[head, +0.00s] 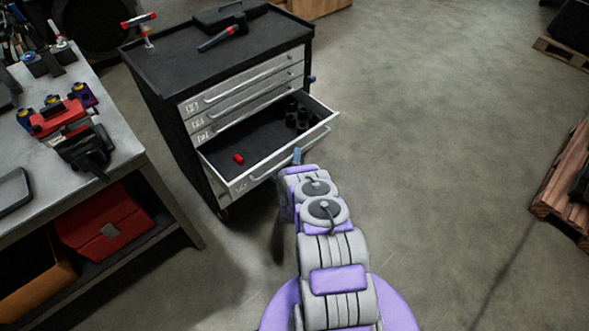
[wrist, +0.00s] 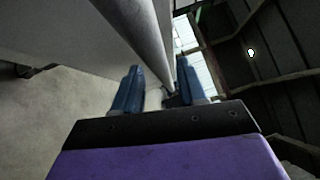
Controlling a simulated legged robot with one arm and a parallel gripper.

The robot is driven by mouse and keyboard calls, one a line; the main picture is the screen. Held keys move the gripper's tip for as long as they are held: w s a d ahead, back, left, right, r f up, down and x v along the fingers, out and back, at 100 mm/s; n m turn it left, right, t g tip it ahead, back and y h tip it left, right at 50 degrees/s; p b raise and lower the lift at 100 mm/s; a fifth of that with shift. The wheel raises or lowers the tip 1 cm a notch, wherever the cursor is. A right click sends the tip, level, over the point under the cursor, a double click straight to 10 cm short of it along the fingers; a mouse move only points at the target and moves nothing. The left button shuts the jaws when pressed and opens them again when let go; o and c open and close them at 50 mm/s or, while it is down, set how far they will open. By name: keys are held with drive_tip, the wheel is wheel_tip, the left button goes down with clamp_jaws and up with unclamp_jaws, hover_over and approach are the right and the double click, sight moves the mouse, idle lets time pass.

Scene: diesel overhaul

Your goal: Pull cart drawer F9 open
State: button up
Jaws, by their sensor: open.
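The grey tool cart (head: 150,85) has a stack of drawers with bar handles and small labels too blurred to read. One lower drawer (head: 225,163) stands well open; I cannot tell whether it is F9. In the wrist view, my open blue fingers (wrist: 158,85) sit on either side of a grey bar (wrist: 140,35). Contact with the bar is unclear.
A workbench (head: 130,135) with a red device (head: 60,118) stands at left, with a red toolbox (head: 103,222) below. A black case (head: 228,15) lies on the cart top. Wooden pallets (head: 565,180) are at far right. The floor (head: 440,130) between is clear.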

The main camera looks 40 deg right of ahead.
drive_tip(key=b+v, duration=0.3)
drive_tip(key=v, duration=1.4)
drive_tip(key=shift+a, duration=0.2)
idle(0.4)
drive_tip(key=shift+f, duration=0.1)
idle(0.5)
